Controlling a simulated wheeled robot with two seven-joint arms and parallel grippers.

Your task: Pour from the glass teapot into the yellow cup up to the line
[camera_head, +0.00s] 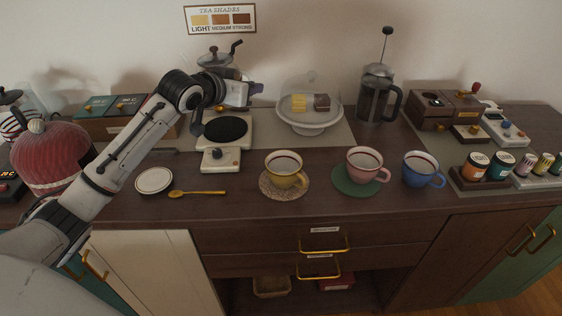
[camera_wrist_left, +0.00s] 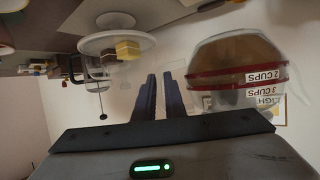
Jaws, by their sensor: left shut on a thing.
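The glass teapot (camera_head: 229,73) is at the back left of the counter, partly hidden behind my left gripper (camera_head: 248,93). In the left wrist view the clear teapot (camera_wrist_left: 225,52) shows upside down, with red bands and labels "2 CUPS" and "3 CUPS". My left gripper's dark fingers (camera_wrist_left: 159,95) are close together beside it, shut on what seems to be its handle; the grip itself is hard to see. The yellow cup (camera_head: 284,178) stands upright on a woven coaster (camera_head: 265,187), in front of and apart from the gripper. Its fill line cannot be made out. My right gripper is not in view.
A black round plate (camera_head: 226,129) on a cream unit lies below the gripper. A domed cake stand (camera_head: 310,126) and a French press (camera_head: 376,98) stand behind the cups. The pink cup (camera_head: 364,161) and blue cup (camera_head: 419,169) stand right of the yellow one. A spoon (camera_head: 200,192) lies left.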

